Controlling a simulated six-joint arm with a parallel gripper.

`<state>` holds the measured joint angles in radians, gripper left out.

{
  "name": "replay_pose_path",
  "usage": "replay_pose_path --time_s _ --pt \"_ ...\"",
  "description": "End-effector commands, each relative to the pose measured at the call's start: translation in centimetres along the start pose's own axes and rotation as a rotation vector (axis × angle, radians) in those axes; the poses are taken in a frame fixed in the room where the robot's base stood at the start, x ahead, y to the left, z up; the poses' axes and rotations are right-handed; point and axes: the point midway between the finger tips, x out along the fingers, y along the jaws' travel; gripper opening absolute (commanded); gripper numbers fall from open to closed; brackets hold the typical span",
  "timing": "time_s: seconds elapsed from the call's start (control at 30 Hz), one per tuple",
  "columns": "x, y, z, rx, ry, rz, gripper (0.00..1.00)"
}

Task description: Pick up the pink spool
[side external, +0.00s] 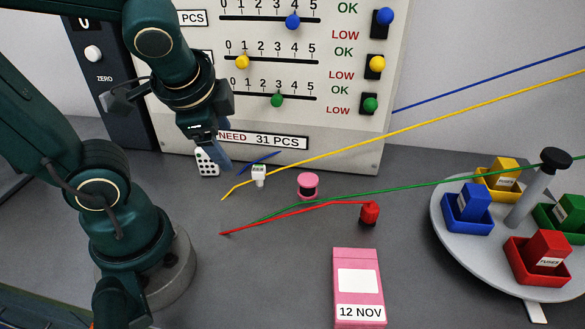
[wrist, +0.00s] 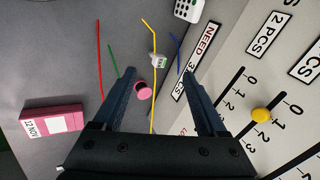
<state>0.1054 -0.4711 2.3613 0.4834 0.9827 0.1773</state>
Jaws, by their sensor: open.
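The pink spool (side external: 308,179) stands on the grey table in front of the panel, pink at its ends with a dark middle. In the wrist view the spool (wrist: 144,91) appears between my two fingers, nearer the left one. My gripper (side external: 219,150) is open and empty, above and to the left of the spool in the side view, close to the panel. In the wrist view its two dark blue fingers (wrist: 158,82) are spread wide apart. The yellow wire (wrist: 155,55) runs just beside the spool in that view.
Red (side external: 290,217), green and yellow wires cross the table near the spool. The panel (side external: 340,155) stands behind; a round tray (side external: 447,215) with fuse bins is right.

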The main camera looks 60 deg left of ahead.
Motion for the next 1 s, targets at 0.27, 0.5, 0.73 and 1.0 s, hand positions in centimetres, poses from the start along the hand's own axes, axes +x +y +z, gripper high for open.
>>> replay_pose_path --time_s 0.27,0.5,0.73,1.0 --pt "3.7 -2.9 -2.5 0.625 -0.207 -0.193 0.75" --pt "6.8 -2.4 -7.4 1.152 -0.315 -0.365 0.75" --pt "10.0 1.6 -11.6 1.586 -0.359 -0.505 0.75" --pt "12.0 5.4 -11.6 1.787 -0.383 -0.526 0.75"
